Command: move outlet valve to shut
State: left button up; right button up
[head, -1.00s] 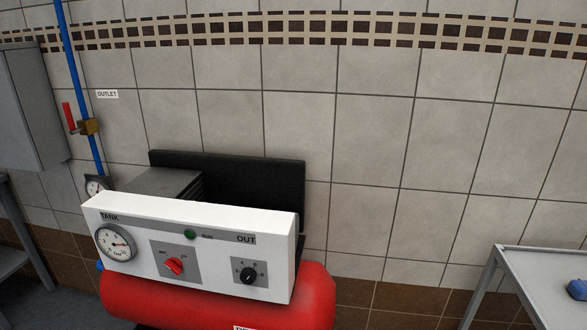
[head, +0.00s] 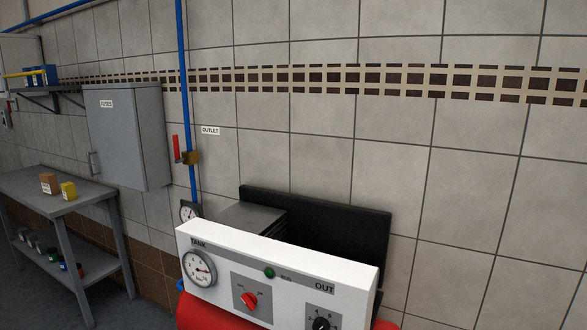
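The outlet valve (head: 191,158) is a brass body on a vertical blue pipe (head: 183,80) on the tiled wall. Its red lever (head: 176,148) stands upright, alongside the pipe and to its left. A white label (head: 210,131) reading OUTLET is on the wall to its right. Neither of my grippers shows in the head view.
Below the valve is a gauge (head: 189,211). The white control panel (head: 275,275) with a tank gauge, red switch and black knob stands in front, over a red tank. A grey FUSES cabinet (head: 127,138) and a grey workbench (head: 60,194) are to the left.

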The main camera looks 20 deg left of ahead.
aim_at(178, 160)
jog(key=u, duration=1.4)
jog(key=i+j+z, duration=0.1)
jog(key=j, duration=0.25)
jog(key=i, duration=0.1)
